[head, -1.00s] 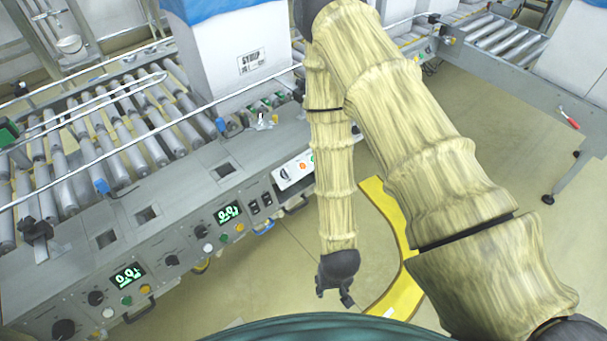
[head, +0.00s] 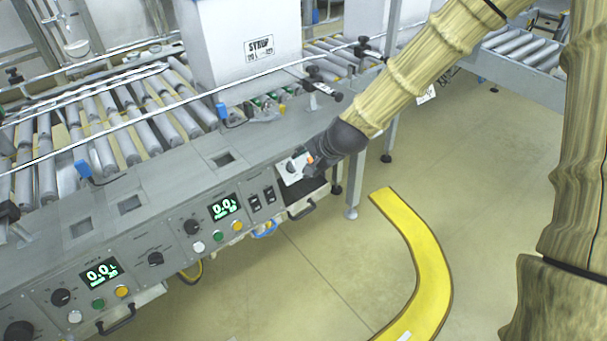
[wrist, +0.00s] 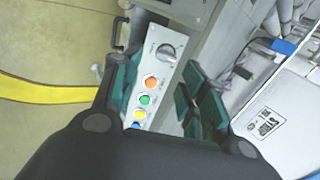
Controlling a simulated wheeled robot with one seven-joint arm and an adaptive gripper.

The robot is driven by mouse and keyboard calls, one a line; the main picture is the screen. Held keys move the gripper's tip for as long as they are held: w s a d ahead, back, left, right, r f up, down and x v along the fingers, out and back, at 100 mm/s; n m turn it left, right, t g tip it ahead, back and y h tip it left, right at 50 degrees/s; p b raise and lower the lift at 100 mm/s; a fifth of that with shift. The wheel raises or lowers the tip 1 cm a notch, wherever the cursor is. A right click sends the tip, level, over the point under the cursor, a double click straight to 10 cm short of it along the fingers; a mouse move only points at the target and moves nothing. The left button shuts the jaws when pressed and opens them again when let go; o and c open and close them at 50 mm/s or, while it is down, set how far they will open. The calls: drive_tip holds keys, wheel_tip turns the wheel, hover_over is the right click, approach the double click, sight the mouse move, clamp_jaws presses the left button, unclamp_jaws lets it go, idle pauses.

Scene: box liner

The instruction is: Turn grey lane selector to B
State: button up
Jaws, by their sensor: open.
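The grey lane selector (wrist: 167,52) is a round knob with a bar grip on a small pale panel (wrist: 152,68). Its lettering is too small to read, so I cannot tell its setting. In the head view, the panel (head: 289,170) sits on the front of the conveyor, partly covered by my gripper (head: 311,160). In the wrist view, my gripper (wrist: 158,95) is open and empty. Its dark green finger pads lie on either side of the panel, with the knob beyond them. I see no contact with the knob.
Below the knob on the panel are an orange button (wrist: 151,83), a green button (wrist: 145,99), a yellow button (wrist: 139,115) and a partly hidden blue one. A white syrup box (head: 240,45) stands on the rollers behind. A yellow floor strip (head: 425,265) curves across open floor.

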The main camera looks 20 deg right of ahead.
sight(295, 166)
drive_tip(key=x, duration=0.2)
drive_tip(key=b+x, duration=0.1)
drive_tip(key=x, duration=0.2)
drive_tip(key=w+b+x, duration=0.1)
drive_tip(key=x, duration=0.2)
drive_tip(key=shift+d+r, duration=0.35)
drive_tip(key=shift+x, duration=1.15)
drive_tip(key=shift+r, duration=0.1)
drive_tip(key=c, duration=0.7)
